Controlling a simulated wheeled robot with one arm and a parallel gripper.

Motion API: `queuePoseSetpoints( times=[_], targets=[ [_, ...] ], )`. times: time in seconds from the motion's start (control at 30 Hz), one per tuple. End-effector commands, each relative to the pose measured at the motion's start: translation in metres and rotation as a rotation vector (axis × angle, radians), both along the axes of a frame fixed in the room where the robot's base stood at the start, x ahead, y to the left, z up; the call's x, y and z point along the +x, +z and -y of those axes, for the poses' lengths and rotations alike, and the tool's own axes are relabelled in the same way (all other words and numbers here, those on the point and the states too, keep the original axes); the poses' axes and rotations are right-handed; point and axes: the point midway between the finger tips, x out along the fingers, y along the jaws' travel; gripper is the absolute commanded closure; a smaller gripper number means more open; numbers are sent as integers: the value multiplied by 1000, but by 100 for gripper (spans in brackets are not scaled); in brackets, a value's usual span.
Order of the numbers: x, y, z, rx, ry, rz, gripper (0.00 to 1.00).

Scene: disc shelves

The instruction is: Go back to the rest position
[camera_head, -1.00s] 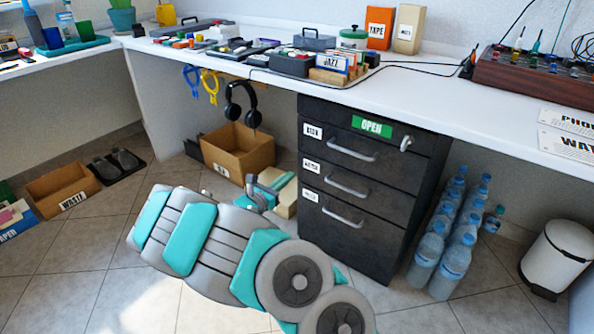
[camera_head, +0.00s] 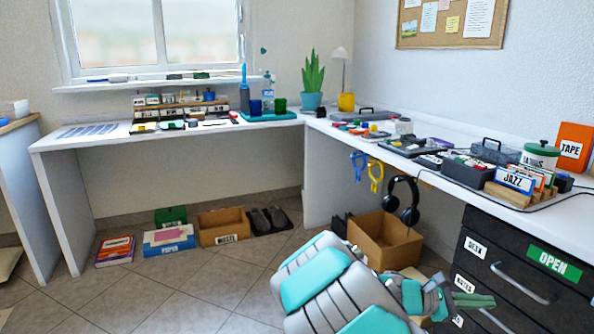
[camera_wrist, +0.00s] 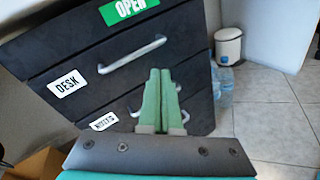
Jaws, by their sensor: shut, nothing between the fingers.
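My gripper (camera_head: 474,300) is at the lower right in the head view, in front of the dark drawer cabinet (camera_head: 482,244). In the wrist view its green fingers (camera_wrist: 160,100) are together and hold nothing. Behind them is the cabinet front (camera_wrist: 60,54), with silver handles, labels DESK and NOTES, and a green OPEN sign. The drawers look shut. My arm is folded low in the head view. I cannot tell the gap between the fingertips and the cabinet.
A cardboard box (camera_head: 384,240) stands on the floor left of the cabinet, with headphones (camera_head: 403,200) hanging above. An L-shaped white desk (camera_head: 262,128) carries many items. A white bin (camera_wrist: 228,46) and bottles (camera_wrist: 222,82) are right of the cabinet.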

Motion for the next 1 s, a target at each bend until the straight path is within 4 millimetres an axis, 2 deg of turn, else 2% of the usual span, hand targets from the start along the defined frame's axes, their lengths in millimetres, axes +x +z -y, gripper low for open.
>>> queuePoseSetpoints(
  times=[0.03,0.2,0.37,0.47,0.7,1.0],
  targets=[
    [-21,12,3,33,-57,58,100],
    [-86,26,-1,168,-242,236,100],
    [-141,26,-20,308,-404,382,100],
    [-170,22,-38,407,-499,467,100],
    [-226,11,-101,662,-709,621,100],
    [-274,9,-202,1001,-915,716,100]
  ],
)
